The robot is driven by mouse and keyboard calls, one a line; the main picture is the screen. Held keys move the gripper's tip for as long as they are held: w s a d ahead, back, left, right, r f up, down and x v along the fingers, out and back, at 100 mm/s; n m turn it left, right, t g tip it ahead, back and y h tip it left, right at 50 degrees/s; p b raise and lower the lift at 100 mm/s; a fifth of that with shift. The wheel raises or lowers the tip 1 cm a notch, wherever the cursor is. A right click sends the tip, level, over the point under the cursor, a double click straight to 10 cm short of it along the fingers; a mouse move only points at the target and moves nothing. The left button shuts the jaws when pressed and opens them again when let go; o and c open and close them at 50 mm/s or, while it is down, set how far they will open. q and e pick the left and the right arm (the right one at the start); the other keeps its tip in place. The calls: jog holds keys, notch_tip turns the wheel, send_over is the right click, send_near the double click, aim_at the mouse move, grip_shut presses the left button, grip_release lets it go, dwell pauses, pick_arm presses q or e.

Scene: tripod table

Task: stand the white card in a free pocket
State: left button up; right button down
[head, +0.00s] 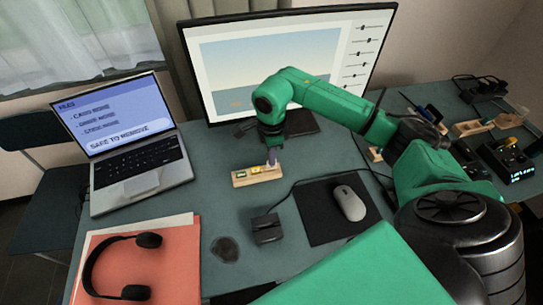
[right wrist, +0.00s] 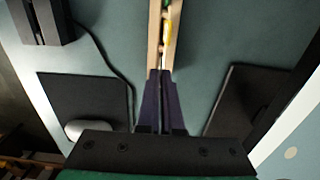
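The wooden pocket holder (head: 243,182) lies on the desk in front of the monitor, with a green card (head: 241,174) and a yellow card (head: 255,170) in its left and middle parts. My right gripper (head: 272,157) points down at the holder's right end. In the right wrist view, its purple fingers (right wrist: 163,78) are nearly together, in line with the holder (right wrist: 153,40). A thin pale edge (right wrist: 163,62) shows at the fingertips and looks like the white card; most of it is hidden. I cannot tell whether it is inside a pocket. My left gripper is out of view.
A laptop (head: 140,170) stands at left and a monitor (head: 215,75) behind. A small black device (head: 267,229) with a cable sits in front of the holder. A mouse (head: 348,203) on a black mat (head: 318,225) is at right. Headphones (head: 92,262) lie on an orange folder (head: 180,265).

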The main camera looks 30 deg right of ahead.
jog(key=shift+f+b, duration=1.35)
jog(key=shift+f, duration=0.05)
jog(key=c, duration=1)
grip_release()
notch_tip(320, 180, up, 15)
jog(key=b, duration=0.1)
jog(key=shift+f, duration=0.2)
